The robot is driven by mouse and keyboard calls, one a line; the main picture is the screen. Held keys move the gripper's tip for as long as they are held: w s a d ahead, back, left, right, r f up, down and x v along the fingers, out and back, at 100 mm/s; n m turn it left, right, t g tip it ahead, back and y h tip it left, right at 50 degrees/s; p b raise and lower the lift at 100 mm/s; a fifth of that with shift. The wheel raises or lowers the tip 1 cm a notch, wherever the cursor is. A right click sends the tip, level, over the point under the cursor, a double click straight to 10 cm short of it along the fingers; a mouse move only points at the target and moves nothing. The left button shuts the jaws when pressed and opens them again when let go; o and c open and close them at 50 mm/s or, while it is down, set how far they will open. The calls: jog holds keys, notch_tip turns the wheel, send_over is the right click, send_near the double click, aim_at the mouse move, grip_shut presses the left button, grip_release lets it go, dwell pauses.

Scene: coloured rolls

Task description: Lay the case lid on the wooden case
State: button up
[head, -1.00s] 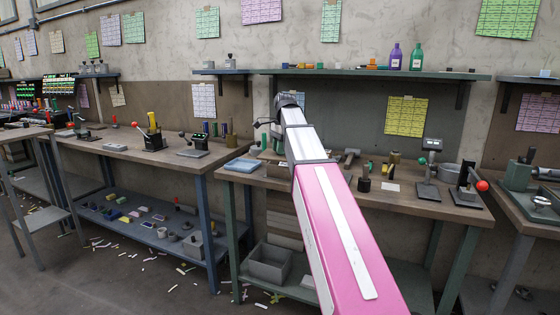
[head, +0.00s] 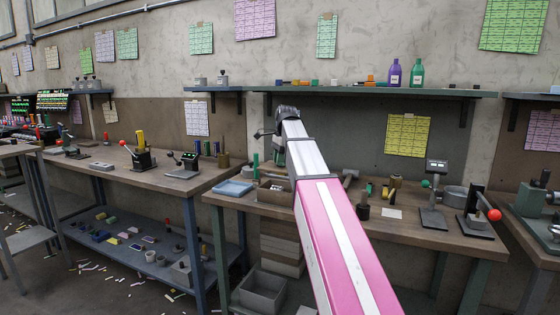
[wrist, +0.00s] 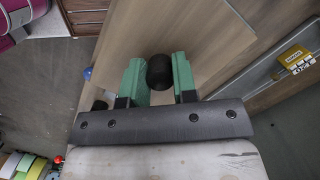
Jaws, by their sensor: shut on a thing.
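In the wrist view my gripper (wrist: 157,78) has its two green fingers closed on either side of a round black knob (wrist: 160,72). The knob appears to belong to the case lid, but the lid's outline cannot be told apart from the brown wood-coloured surfaces behind it. In the head view my arm reaches over the middle workbench, and its fingers and the lid are hidden or too small to make out. A box-like item (head: 272,192) with things in it, possibly the wooden case, stands on the bench by my arm, partly covered by it.
A light blue tray (head: 233,188) lies at the bench's left end. A black-handled tool (head: 363,208), a grey stand (head: 434,205) and a red-knobbed device (head: 482,222) stand to the right. A shelf (head: 350,91) with bottles runs above. A grey bin (head: 263,290) sits below.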

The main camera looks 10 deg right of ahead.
jog(key=shift+f, duration=2.9)
jog(key=shift+f, duration=0.65)
dwell(0.9)
jog(key=o, duration=1.5)
jog(key=shift+r, duration=0.2)
jog(key=shift+d+r, duration=0.2)
jog(key=shift+r, duration=1.15)
jog(key=shift+d+r, duration=0.2)
jog(key=shift+r, duration=1.2)
